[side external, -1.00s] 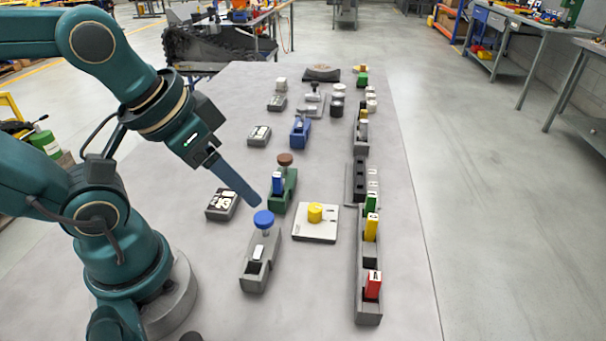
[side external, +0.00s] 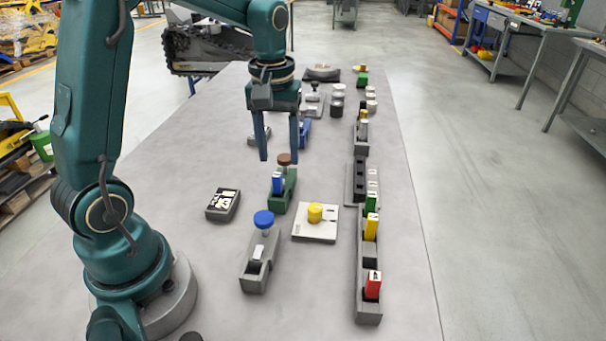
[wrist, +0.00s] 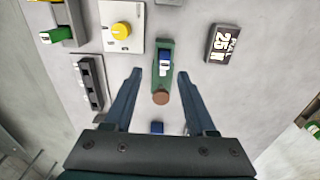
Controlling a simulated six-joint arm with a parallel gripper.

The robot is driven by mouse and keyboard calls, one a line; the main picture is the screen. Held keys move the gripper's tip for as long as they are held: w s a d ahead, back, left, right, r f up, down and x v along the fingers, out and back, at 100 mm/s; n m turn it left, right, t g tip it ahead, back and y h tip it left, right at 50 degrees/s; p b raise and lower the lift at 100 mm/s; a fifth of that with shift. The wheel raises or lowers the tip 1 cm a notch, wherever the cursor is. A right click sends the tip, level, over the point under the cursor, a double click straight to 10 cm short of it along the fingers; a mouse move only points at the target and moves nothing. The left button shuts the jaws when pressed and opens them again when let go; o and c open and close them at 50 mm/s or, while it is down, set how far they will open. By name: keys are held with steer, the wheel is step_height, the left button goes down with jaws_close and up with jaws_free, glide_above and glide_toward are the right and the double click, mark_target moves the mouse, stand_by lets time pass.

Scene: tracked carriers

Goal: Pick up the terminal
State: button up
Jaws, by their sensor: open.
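No part is plainly labelled as the terminal, so I cannot tell which one it is. A blue block with a white label (side external: 277,182) sits upright in a green carrier (side external: 284,199) with a brown round knob (side external: 284,159) at its far end. My gripper (side external: 279,156) points down above and slightly behind this carrier. It is open and empty. In the wrist view the fingers (wrist: 160,74) are on either side of the green carrier (wrist: 168,80), with the blue block (wrist: 165,62) between or just beyond the tips, not touching.
A dark box with white lettering (side external: 222,204) lies left. A white plate with a yellow knob (side external: 315,226) lies right. A grey carrier with a blue knob (side external: 257,270) stands nearer. A long rail (side external: 368,305) with coloured blocks runs along the right. A blue carrier (side external: 304,134) is behind.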

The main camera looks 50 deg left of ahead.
mark_target(277, 175)
steer(key=shift+s+a+f, duration=0.1)
steer(key=shift+a+f, duration=0.05)
steer(key=shift+f, duration=0.25)
steer(key=shift+s+a+f, duration=0.1)
steer(key=shift+f, duration=2.55)
jaws_close()
